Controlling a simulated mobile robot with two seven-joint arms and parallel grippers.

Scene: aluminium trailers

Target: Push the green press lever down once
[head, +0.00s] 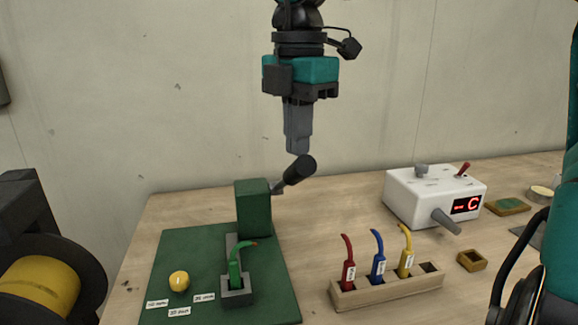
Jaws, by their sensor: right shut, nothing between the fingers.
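The green press (253,210) is an upright green block on a green base plate (182,248) at the left of the bench. Its lever (299,170) comes out from the block's right side and slants up to the right, ending in a thick black grip. My right gripper (298,150) points straight down from above, its grey fingers shut and empty. The fingertips are just above the black grip; I cannot tell whether they touch it. A green curved piece (236,264) stands in a grey holder (237,292) in front of the block. My left gripper is not in view.
A yellow knob (179,281) and small labels are on the base plate. A wooden rack (385,290) holds red, blue and yellow curved pieces. A white box (432,195) with a red display stands right, near a small wooden tray (472,261). A yellow spool (40,290) is lower left.

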